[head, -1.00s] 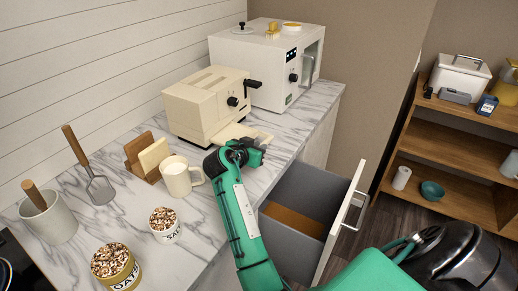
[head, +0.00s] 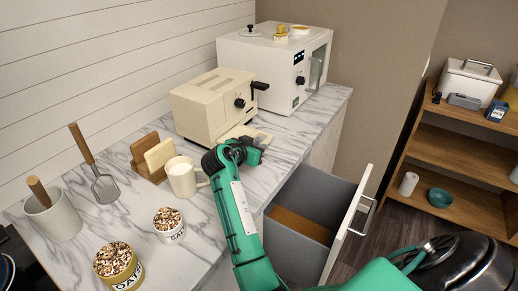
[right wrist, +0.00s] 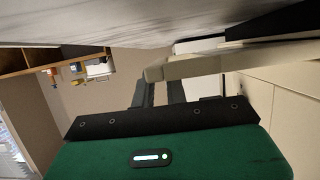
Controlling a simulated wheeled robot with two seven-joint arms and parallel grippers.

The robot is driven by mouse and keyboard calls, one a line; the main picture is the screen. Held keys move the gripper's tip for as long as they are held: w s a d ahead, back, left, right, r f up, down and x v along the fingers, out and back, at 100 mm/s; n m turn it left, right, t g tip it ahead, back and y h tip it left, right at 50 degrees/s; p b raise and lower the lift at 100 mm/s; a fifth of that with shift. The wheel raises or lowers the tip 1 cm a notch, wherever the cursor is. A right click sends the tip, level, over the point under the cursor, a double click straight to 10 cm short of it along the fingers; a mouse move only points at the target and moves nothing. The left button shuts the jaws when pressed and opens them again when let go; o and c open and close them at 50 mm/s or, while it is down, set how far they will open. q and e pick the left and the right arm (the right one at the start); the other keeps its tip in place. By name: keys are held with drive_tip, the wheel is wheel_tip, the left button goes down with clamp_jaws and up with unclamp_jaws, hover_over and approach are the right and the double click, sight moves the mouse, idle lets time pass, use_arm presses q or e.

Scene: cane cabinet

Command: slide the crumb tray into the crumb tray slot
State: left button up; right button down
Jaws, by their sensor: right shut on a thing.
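The cream toaster (head: 203,118) stands on the marble counter, with its dark lever and knob facing right. The flat cream crumb tray (head: 262,137) is low at the toaster's front right side. My right gripper (head: 252,148) is shut on the crumb tray's near part. In the right wrist view, my fingers (right wrist: 160,93) reach up to the pale tray edge (right wrist: 195,66), close to the toaster's pale side (right wrist: 285,105). The crumb tray slot is hidden, so I cannot tell how far the tray's inner edge is in. My left gripper is out of view.
A white toaster oven (head: 275,65) stands behind the toaster. A cream mug (head: 182,177) and a wooden rack (head: 150,158) are left of my right gripper. An open drawer (head: 313,215) lies below the counter edge, beside my right arm.

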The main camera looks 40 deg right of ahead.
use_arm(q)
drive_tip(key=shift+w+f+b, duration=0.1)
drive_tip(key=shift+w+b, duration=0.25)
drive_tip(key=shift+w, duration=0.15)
use_arm(e)
drive_tip(key=shift+w+a, duration=0.3)
drive_tip(key=shift+w, duration=0.4)
use_arm(q)
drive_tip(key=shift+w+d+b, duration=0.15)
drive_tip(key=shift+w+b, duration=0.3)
drive_tip(key=shift+b, duration=0.05)
use_arm(e)
drive_tip(key=shift+w+a+r, duration=0.25)
drive_tip(key=shift+w+r, duration=0.05)
drive_tip(key=shift+w, duration=0.1)
drive_tip(key=c, duration=1.3)
unclamp_jaws()
drive_tip(key=shift+c, duration=0.2)
